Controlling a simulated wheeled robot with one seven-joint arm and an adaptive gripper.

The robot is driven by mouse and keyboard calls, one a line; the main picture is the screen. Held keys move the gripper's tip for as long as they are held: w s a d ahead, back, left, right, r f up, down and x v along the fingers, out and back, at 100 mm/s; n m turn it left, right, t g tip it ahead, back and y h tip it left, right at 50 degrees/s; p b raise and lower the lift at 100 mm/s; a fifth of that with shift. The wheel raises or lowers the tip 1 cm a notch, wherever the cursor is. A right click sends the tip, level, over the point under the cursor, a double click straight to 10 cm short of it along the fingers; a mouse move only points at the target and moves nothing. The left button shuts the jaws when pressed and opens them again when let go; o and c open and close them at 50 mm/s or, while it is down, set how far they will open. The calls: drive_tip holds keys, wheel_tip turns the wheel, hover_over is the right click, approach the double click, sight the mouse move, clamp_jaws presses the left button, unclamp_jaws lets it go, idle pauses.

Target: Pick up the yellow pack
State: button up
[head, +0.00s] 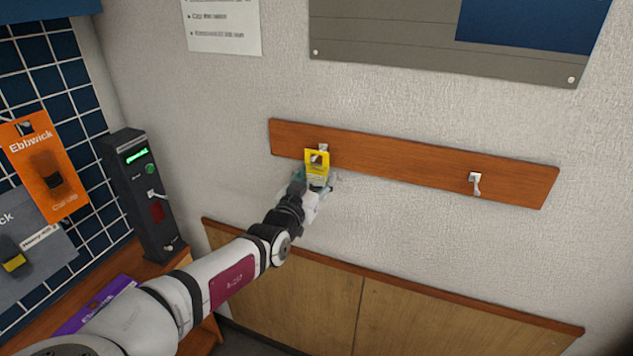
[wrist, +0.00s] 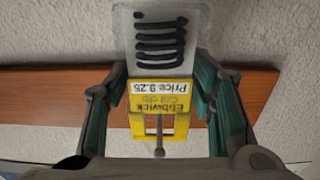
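The yellow pack (head: 317,159) hangs by its header from the left hook of a wooden rail in the head view. In the wrist view the pack (wrist: 160,97) shows upside down, with "Ebbwick" lettering, a price strip and a pale card bearing a dark ribbed clip. A thin metal hook (wrist: 159,140) passes at its header slot. My gripper (head: 316,186) is at the pack's lower part. In the wrist view my gripper (wrist: 160,82) is open, with one green-padded finger on each side of the pack. Whether either finger touches the card is hard to tell.
The wooden rail (head: 400,162) has a second, empty hook (head: 475,183) to the right. At left stand a dark device (head: 145,195) with a green display, an orange pack (head: 42,165) and a grey pack (head: 30,245). A purple pack (head: 98,303) lies on the wooden counter.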

drive_tip(key=c, duration=0.4)
drive_tip(key=shift+r+p, duration=0.3)
drive_tip(key=shift+r, duration=0.3)
drive_tip(key=shift+s+r, duration=0.25)
drive_tip(key=p+v, duration=0.5)
drive_tip(key=v, duration=1.2)
drive_tip(key=shift+s+a, duration=0.15)
drive_tip(key=shift+s, duration=0.05)
